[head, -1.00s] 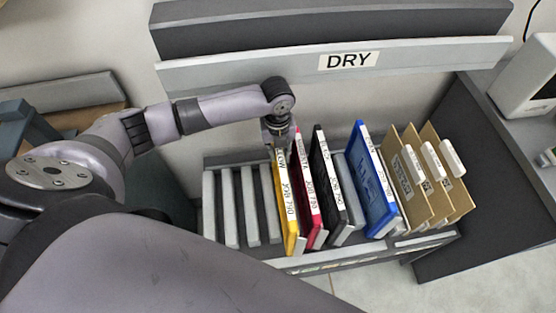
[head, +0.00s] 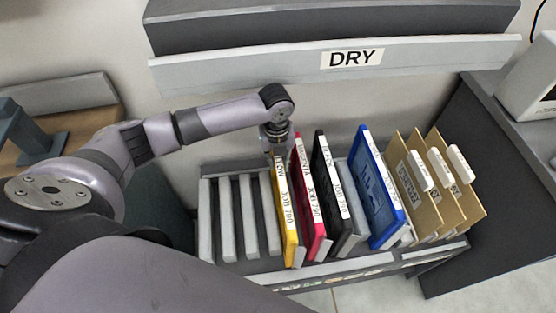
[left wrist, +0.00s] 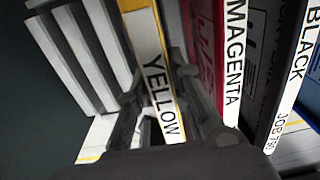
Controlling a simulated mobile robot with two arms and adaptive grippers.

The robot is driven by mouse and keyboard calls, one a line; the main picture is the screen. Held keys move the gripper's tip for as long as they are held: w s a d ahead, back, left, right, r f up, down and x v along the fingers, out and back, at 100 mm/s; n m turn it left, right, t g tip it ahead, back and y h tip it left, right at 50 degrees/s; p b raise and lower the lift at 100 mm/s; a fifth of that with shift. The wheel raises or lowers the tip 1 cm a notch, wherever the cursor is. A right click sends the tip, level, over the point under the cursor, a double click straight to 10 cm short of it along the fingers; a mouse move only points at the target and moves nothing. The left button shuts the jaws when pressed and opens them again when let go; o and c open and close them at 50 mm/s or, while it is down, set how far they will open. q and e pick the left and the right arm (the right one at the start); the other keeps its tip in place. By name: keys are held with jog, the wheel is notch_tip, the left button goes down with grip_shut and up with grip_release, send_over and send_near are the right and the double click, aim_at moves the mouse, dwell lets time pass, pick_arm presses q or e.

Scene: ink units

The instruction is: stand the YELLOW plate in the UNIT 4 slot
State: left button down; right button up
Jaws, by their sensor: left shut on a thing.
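The yellow plate (head: 286,218) stands on edge in the rack, its white label reading YELLOW and JOB 790. My left gripper (head: 279,152) is above its far end, shut on it. In the left wrist view the fingers (left wrist: 172,108) are on either side of the plate's labelled edge (left wrist: 156,75). The magenta plate (head: 309,205) stands just right of it, then the black plate (head: 330,190) and the blue plate (head: 376,190). I cannot read a UNIT 4 mark in any view. My right gripper is not in view.
The rack (head: 330,268) has several empty slots between grey dividers (head: 226,220) at left. Tan folders (head: 432,190) stand at its right end. A grey shelf marked DRY (head: 350,58) hangs behind. A dark cabinet (head: 490,190) stands at right.

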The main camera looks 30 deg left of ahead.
pick_arm(q)
jog(key=shift+f, duration=0.45)
jog(key=c, duration=1.5)
grip_release()
jog(key=shift+o, duration=0.2)
jog(key=shift+r, duration=0.1)
notch_tip(320, 180, up, 8)
jog(key=shift+r, duration=0.25)
